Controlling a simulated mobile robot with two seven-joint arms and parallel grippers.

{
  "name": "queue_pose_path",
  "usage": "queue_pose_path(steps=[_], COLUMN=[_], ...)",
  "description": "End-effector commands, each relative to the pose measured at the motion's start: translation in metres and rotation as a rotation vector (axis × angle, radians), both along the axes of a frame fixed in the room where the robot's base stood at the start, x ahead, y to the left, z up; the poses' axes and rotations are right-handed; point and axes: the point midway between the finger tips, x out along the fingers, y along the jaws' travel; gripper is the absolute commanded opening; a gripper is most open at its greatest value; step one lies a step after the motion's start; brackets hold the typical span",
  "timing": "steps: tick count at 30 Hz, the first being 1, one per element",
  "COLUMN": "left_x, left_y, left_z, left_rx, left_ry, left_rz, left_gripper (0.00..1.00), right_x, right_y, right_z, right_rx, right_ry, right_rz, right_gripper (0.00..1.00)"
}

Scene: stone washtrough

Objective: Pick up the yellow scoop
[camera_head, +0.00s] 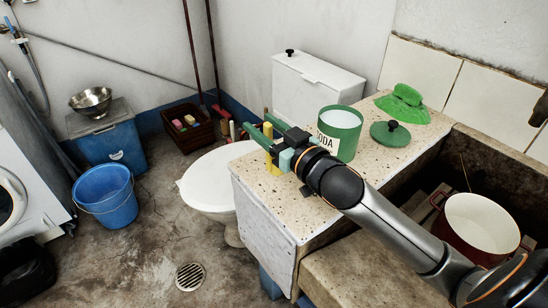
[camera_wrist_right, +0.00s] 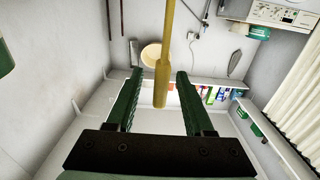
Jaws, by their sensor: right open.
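The yellow scoop shows in the head view as a narrow upright yellow piece (camera_head: 275,168) at the counter's left edge, partly hidden by my right gripper (camera_head: 257,124). In the right wrist view its long yellow handle (camera_wrist_right: 165,50) comes down from the top edge, its end between the two fingers. My right gripper (camera_wrist_right: 159,75) is open, with a gap showing on each side of the handle. The scoop's bowl cannot be made out. My left gripper is in neither view.
On the speckled counter (camera_head: 300,203) stand an open green-and-white soda canister (camera_head: 340,133), its green lid (camera_head: 390,134) and a bright green brush-like thing (camera_head: 404,101). A red pot (camera_head: 480,225) sits in the trough at right. A toilet (camera_head: 210,180) is left of the counter.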

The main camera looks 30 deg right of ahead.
Motion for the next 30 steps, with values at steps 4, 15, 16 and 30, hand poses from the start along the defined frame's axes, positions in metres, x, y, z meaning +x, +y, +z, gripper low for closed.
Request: queue_pose_path(steps=[4, 15, 16, 30], left_x=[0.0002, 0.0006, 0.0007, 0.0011], left_y=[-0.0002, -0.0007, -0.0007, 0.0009], left_z=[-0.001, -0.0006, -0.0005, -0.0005], left_rx=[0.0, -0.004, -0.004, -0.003], left_ry=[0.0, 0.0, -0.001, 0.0], left_rz=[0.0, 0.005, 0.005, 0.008], left_gripper=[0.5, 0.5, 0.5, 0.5], right_x=[0.0128, 0.0153, 0.0153, 0.0151], right_y=[0.0019, 0.0024, 0.0024, 0.0024], right_z=[-0.0007, -0.001, -0.001, -0.001], right_rx=[0.002, 0.002, 0.002, 0.002], right_ry=[0.0, 0.002, 0.002, 0.002], right_rz=[0.0, 0.0, 0.0, 0.0], right_gripper=[0.53, 0.46, 0.42, 0.0])
